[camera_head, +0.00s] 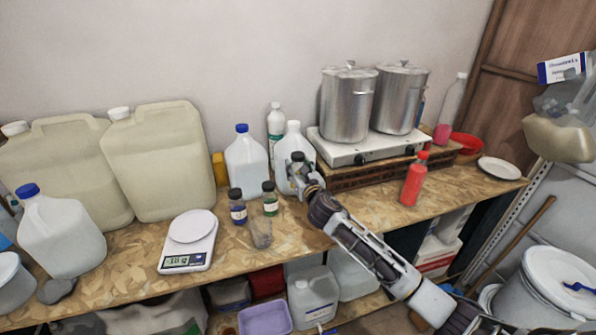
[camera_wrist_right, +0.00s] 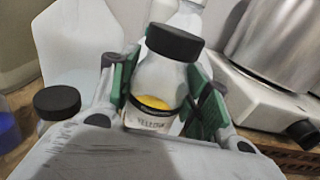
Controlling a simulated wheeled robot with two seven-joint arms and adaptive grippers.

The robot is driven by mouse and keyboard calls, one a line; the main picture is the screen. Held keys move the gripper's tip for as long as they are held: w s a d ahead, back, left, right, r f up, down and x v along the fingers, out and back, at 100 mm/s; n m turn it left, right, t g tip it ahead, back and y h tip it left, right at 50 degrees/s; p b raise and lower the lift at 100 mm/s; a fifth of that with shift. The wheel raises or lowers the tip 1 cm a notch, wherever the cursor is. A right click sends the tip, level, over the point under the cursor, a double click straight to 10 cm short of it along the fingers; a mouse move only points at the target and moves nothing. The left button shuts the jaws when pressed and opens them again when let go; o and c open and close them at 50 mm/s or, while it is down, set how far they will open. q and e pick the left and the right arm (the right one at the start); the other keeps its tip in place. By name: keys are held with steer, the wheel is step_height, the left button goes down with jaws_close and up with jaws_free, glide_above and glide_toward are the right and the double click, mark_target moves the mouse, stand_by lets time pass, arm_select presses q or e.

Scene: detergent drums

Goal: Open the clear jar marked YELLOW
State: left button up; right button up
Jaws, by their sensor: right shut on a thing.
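The clear jar marked YELLOW (camera_wrist_right: 158,80) has a black lid, yellow contents and a label reading YELLOW in the right wrist view. Its lid (camera_wrist_right: 174,42) is on. My right gripper (camera_wrist_right: 168,98) is shut around the jar's body, with a green-padded finger on each side. In the head view the jar's dark lid (camera_head: 297,156) shows above my right gripper (camera_head: 302,180), which hides much of the jar. I cannot tell whether its base touches the bench. My left gripper is not in view.
A blue jar (camera_head: 238,207) and a green jar (camera_head: 270,199), both black-lidded, stand left of the gripper. An empty glass (camera_head: 261,234) stands before them. White jugs (camera_head: 246,160) stand behind; a hotplate (camera_head: 365,148) with two pots is to the right. A scale (camera_head: 190,240) stands left.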

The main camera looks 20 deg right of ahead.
stand_by(0.3)
steer(key=o, duration=0.6)
steer(key=c, duration=0.9)
steer(key=shift+s, duration=0.1)
